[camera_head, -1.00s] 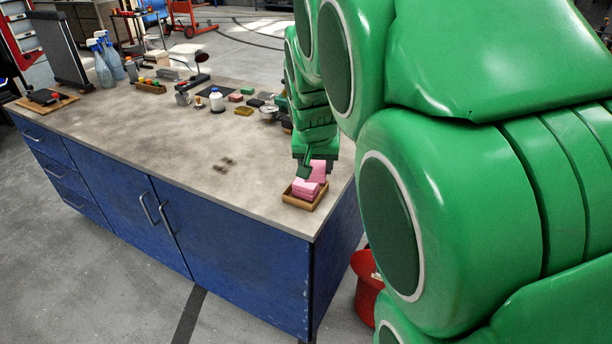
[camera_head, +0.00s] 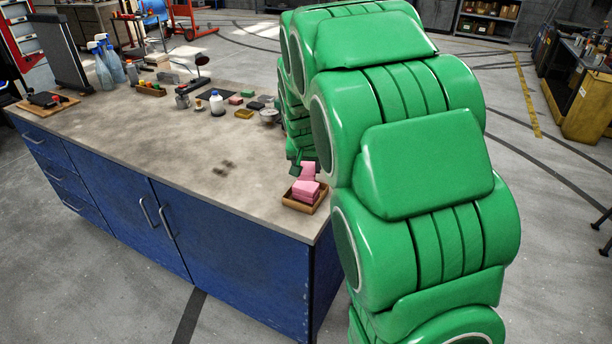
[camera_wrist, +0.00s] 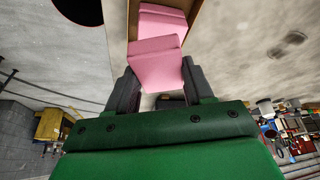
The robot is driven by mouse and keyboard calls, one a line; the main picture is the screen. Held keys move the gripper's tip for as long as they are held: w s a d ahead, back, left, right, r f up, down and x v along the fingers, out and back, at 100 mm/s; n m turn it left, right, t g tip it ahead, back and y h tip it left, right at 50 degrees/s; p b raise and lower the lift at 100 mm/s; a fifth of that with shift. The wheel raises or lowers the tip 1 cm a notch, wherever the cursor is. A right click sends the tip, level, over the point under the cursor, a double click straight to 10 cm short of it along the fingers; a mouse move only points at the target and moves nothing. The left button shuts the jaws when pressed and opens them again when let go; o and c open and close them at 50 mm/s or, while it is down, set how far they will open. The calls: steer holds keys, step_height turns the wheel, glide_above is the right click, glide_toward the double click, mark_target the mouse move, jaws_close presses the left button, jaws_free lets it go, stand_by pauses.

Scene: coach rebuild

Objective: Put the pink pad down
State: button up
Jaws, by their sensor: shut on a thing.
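My gripper (camera_wrist: 158,80) is shut on a pink pad (camera_wrist: 155,68), which sits between its two dark fingers in the wrist view. In the head view the held pad (camera_head: 308,170) shows just behind and above the tray, partly hidden by my arm. A small wooden tray (camera_head: 300,207) stands at the near right corner of the bench and holds more pink pads (camera_head: 305,190). In the wrist view a pink pad in the tray (camera_wrist: 160,22) lies just beyond the held one. I cannot tell whether the held pad touches it.
The blue bench (camera_head: 150,150) has a wide clear top left of the tray. Bottles (camera_head: 217,102), a small metal bowl (camera_head: 268,115) and coloured blocks (camera_head: 243,113) stand toward its far side. The bench's edge is close to the tray.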

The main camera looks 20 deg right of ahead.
mark_target(306, 165)
steer(key=shift+w+d+f, duration=0.15)
steer(key=shift+w+f, duration=0.85)
steer(key=shift+f, duration=1.6)
steer(key=shift+f, duration=0.1)
steer(key=o, duration=0.9)
steer(key=v, duration=1.2)
steer(key=shift+s, duration=0.1)
